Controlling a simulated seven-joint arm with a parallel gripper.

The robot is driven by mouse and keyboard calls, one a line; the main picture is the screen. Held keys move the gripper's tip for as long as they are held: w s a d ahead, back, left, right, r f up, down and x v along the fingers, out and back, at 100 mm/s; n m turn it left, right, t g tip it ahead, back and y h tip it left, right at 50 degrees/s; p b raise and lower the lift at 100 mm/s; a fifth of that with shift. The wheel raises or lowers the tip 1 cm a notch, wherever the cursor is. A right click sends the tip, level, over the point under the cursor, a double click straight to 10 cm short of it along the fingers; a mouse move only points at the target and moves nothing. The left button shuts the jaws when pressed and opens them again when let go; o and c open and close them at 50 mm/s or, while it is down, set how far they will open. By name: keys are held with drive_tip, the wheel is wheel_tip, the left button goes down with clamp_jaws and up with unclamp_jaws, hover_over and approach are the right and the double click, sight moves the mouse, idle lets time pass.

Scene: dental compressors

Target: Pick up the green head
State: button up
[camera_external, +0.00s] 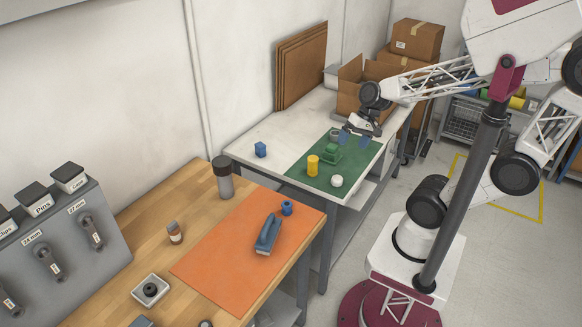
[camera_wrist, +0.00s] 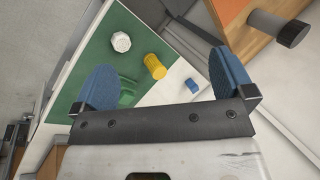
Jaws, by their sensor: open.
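The green head (camera_external: 331,152) sits on the green mat (camera_external: 313,184) on the white table, behind the yellow cylinder. My gripper (camera_external: 355,139) is open and empty, with two blue fingers. It is above the mat's far part, a little to the right of the green head and apart from it. In the wrist view the fingers of my gripper (camera_wrist: 160,76) are spread wide.
A yellow cylinder (camera_external: 313,165) and a white knob (camera_external: 336,181) stand on the mat near the green head. A blue block (camera_external: 260,149) is on the bare white table at left. Cardboard boxes (camera_external: 357,82) stand behind.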

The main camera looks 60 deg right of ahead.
drive_tip(key=w+f+m+t+y, duration=0.3)
drive_tip(key=w+f+m, duration=0.2)
drive_tip(key=m, duration=0.2)
drive_tip(key=m+t+h, duration=0.3)
drive_tip(key=m+t, duration=0.4)
drive_tip(key=m, duration=0.9)
hover_over(338, 154)
drive_tip(key=s+a, duration=0.3)
drive_tip(key=a, duration=0.4)
wheel_tip(338, 154, down, 11)
drive_tip(key=d+f+m+h, duration=0.1)
drive_tip(key=d+f+m, duration=0.1)
drive_tip(key=d+f+m+h, duration=0.2)
drive_tip(key=s+d+f+m+t+h, duration=0.1)
drive_tip(key=d+m, duration=0.1)
drive_tip(key=d, duration=0.1)
drive_tip(key=shift+f+m+h, duration=0.3)
drive_tip(key=shift+f, duration=0.1)
drive_tip(key=shift+w, duration=0.1)
drive_tip(key=shift+x, duration=1.2)
drive_tip(key=shift+w+f, duration=0.1)
